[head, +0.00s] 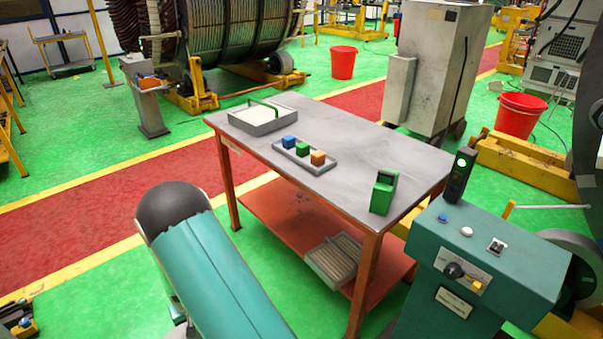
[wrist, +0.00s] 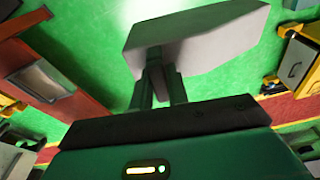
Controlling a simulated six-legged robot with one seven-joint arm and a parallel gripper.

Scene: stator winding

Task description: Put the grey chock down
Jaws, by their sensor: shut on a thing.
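The grey chock (wrist: 205,42) is a pale grey, angular block in the wrist view, above the middle. My gripper (wrist: 160,78) is shut on it, with two dark fingers at its near edge. Green floor shows around the chock; how high it is above the floor I cannot tell. In the head view my teal arm with its black joint is at the bottom, but the gripper and chock are not visible there.
A grey-topped table (head: 345,145) with an orange frame holds a tray (head: 262,128), a small block holder (head: 322,168) and a green block (head: 383,192). A teal control console (head: 520,265) stands at right. A red walkway (head: 90,215) and open green floor lie left.

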